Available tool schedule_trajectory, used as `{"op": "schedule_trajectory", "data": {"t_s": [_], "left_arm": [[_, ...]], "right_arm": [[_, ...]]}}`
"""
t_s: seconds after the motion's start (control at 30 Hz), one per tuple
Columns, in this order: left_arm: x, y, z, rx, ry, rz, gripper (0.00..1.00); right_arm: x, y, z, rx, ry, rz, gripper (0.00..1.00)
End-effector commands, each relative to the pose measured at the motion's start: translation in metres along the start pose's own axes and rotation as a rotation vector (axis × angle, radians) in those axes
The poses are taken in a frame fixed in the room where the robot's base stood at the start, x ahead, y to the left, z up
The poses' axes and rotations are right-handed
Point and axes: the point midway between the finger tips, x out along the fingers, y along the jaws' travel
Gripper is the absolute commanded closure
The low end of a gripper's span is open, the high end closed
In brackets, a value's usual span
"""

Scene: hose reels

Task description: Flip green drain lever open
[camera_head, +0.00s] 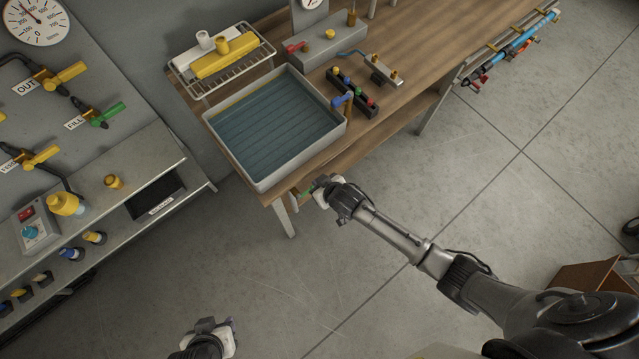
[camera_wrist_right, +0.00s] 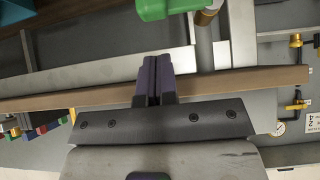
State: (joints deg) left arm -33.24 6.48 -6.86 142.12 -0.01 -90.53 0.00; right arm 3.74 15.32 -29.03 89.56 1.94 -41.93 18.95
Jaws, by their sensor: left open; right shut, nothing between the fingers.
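The green drain lever (camera_wrist_right: 165,8) shows at the top edge of the right wrist view, cut off by the frame, beside a brass fitting (camera_wrist_right: 207,14). My right gripper (camera_wrist_right: 153,68) is shut and empty, with its dark fingers together just below the lever in that view; a small gap shows between them. In the head view my right gripper (camera_head: 319,186) is at the bench's front edge, near the tray's lower corner. My left gripper (camera_head: 213,328) is open and empty, low over the floor.
A grey tray of water (camera_head: 292,172) stands on the wooden bench (camera_head: 385,127). A rack with a yellow piece (camera_head: 222,58) is behind it. A panel at left holds valves, including another green lever (camera_head: 107,114) labelled FILL. The floor between my arms is clear.

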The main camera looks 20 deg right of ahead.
Motion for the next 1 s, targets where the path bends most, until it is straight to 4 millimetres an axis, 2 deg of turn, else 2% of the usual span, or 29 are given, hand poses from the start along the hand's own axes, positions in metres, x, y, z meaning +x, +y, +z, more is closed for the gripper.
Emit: {"op": "schedule_trajectory", "data": {"t_s": [0.1, 0.33, 0.83, 1.0], "left_arm": [[0.004, 0.001, 0.001, -0.002, 0.000, 0.001, 0.54], [0.007, 0.000, 0.002, 0.000, 0.000, 0.000, 0.54], [0.007, -0.003, 0.003, 0.012, -0.002, -0.009, 0.54], [0.005, -0.003, 0.002, 0.011, -0.002, -0.008, 0.54]], "right_arm": [[0.012, 0.000, 0.014, 0.000, -0.003, 0.000, 1.00], [0.023, 0.000, 0.026, 0.001, -0.001, -0.001, 1.00], [0.025, 0.000, 0.029, 0.002, -0.001, -0.001, 1.00], [0.022, 0.010, 0.034, 0.036, -0.001, -0.008, 1.00]]}}
